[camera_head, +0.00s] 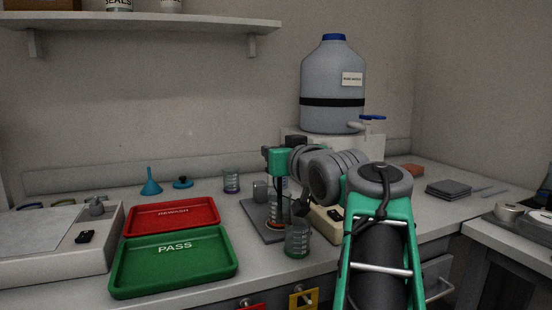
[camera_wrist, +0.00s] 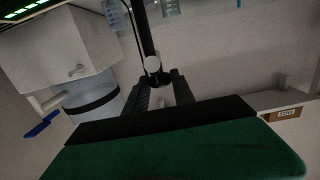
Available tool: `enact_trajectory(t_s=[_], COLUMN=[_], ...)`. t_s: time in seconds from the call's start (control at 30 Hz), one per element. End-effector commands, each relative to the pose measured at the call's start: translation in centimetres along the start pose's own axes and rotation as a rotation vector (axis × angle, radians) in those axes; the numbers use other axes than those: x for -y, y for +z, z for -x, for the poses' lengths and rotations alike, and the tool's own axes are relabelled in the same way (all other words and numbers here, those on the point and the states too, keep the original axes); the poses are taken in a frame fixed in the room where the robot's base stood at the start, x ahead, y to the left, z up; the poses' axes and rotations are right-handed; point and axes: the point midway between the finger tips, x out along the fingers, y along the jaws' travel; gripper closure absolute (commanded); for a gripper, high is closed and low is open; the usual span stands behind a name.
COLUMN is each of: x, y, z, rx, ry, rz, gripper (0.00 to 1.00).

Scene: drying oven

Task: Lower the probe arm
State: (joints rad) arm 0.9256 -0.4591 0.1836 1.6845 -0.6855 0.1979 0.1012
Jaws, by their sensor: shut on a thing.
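The probe arm shows in the wrist view as a dark bar (camera_wrist: 146,30) with a pale round knob (camera_wrist: 152,63) at its near end. My gripper (camera_wrist: 158,82) has its two dark fingers on either side of this end and is shut on it. In the head view, my arm reaches in from the right and its green gripper body (camera_head: 278,160) is above a grey stand base (camera_head: 256,219). The fingertips and most of the probe arm are hidden there. A glass beaker (camera_head: 298,240) stands at the front of the base, close under my arm.
A red tray (camera_head: 172,228) and a green tray (camera_head: 125,277) lie to the left on the bench. A large water bottle (camera_head: 333,75) stands on a white block at the back.

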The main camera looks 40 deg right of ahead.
Motion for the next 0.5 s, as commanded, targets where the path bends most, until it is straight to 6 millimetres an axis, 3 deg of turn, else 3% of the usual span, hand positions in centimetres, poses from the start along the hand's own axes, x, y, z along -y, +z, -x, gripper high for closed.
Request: enact_trajectory(t_s=[0.4,0.43,0.5], x=[0.01,0.01,0.01], y=[0.77,0.79,0.75], z=[-0.06,-0.07,-0.06], rx=[0.016,0.017,0.015], ry=[-0.003,-0.003,-0.002], rz=[-0.004,-0.004,-0.004], gripper=[1.0,0.68,0.63])
